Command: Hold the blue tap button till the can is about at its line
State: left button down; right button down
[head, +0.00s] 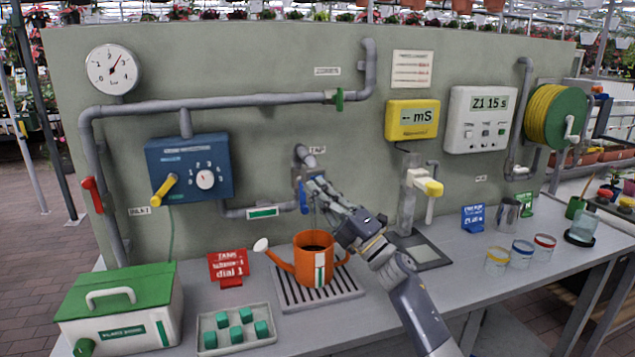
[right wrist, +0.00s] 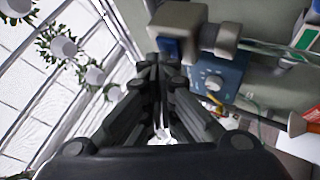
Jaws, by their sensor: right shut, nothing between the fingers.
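The orange watering can (head: 303,268) stands upright on a slatted drain grate under the tap, its spout to the left. A white strip with green marking (head: 320,270) runs down its front; I cannot read a water level on it. The grey tap (head: 300,174) is on the wall above, with a blue part (head: 303,198) on it. The right wrist view shows a blue face (right wrist: 176,47) on the tap block. My right gripper (head: 312,186) is shut and empty, its fingertips (right wrist: 164,70) right at the tap. I cannot tell if they touch the blue part. My left gripper is out of view.
A blue dial box (head: 188,185) with a yellow lever hangs left of the tap. A tray of green cubes (head: 207,335) and a red sign (head: 228,267) stand left of the can. Right of my arm are a probe stand (head: 407,205) and several jars (head: 497,261).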

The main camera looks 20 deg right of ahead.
jog(key=shift+s+p, duration=0.4)
jog(key=shift+s, duration=0.35)
jog(key=s+p, duration=0.2)
jog(key=s, duration=0.3)
jog(key=shift+d, duration=0.1)
